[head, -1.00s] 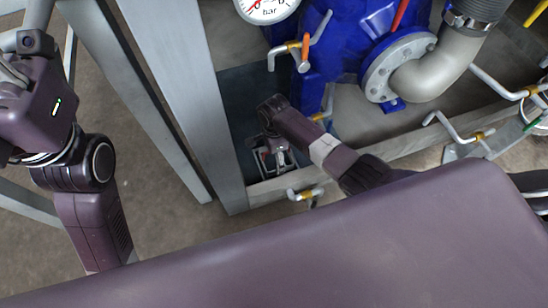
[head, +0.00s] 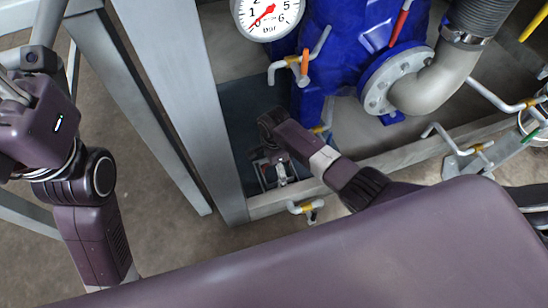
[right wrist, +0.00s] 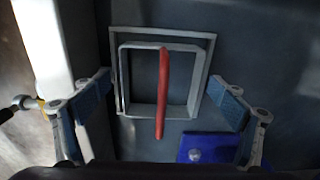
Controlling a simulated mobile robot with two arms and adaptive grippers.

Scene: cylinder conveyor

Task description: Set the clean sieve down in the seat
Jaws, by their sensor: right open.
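The sieve (right wrist: 205,75) is a pale square frame with a red bar handle (right wrist: 163,85), seen from above in the right wrist view. The seat (right wrist: 114,60) is a thin square outline on the dark plate. The sieve lies over it, slightly offset toward the lower right in the picture; I cannot tell if it is fully down. My right gripper (right wrist: 160,105) is open, its blue-padded fingers spread left and right of the sieve, touching neither side. In the head view my right gripper (head: 270,160) partly hides the sieve. My left gripper (head: 14,90) is at the left edge, its fingers mostly cut off.
A blue vessel (head: 335,60) with a pressure gauge (head: 270,14) and a grey pipe elbow (head: 425,85) stands behind. A grey post (head: 175,90) rises left of the seat. Valve handles (head: 305,207) stick out along the front beam. A blue block (right wrist: 205,148) is near the right finger.

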